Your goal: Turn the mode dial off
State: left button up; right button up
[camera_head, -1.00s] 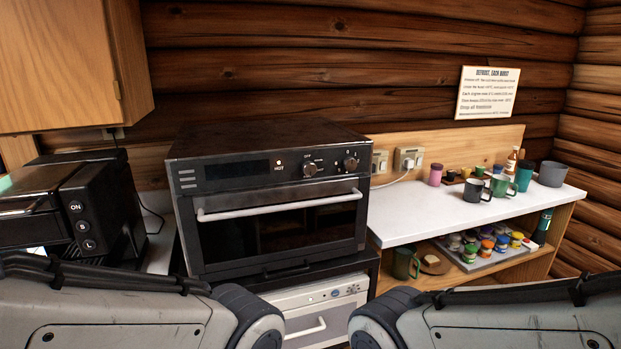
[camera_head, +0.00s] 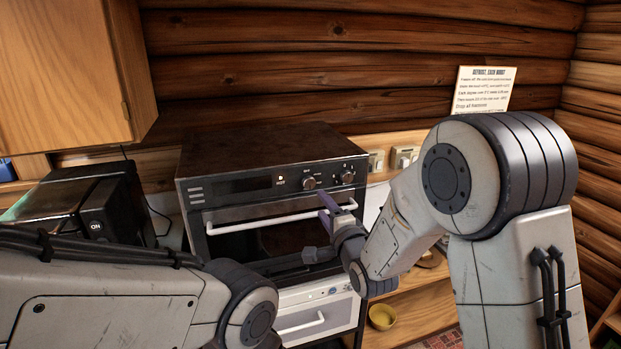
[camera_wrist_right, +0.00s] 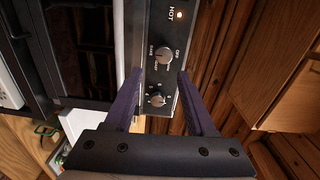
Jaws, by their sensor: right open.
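The black oven (camera_head: 268,160) carries two round knobs on its front panel. My right gripper (camera_head: 322,205) is open in front of the panel, just below the mode dial. In the right wrist view its purple fingers (camera_wrist_right: 160,72) spread apart, with the second knob (camera_wrist_right: 157,99) between them and the mode dial just beyond the tips. My left gripper is out of view.
A white oven handle (camera_head: 265,220) runs across the door below the panel. A second knob (camera_head: 347,177) sits right of the mode dial. A black appliance (camera_head: 85,205) stands at left. A wooden cabinet (camera_head: 65,65) hangs above it.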

aim_at(310, 185)
jog(key=p+x, duration=0.1)
jog(key=x, duration=0.2)
jog(key=p+x, duration=0.2)
jog(key=x, duration=0.1)
jog(key=r+p+x, duration=0.1)
jog(key=x, duration=0.2)
jog(key=shift+w, duration=0.3)
jog(key=shift+w+a+f+p, duration=0.15)
jog(key=shift+w+p, duration=0.15)
jog(key=shift+w, duration=0.2)
grip_shut()
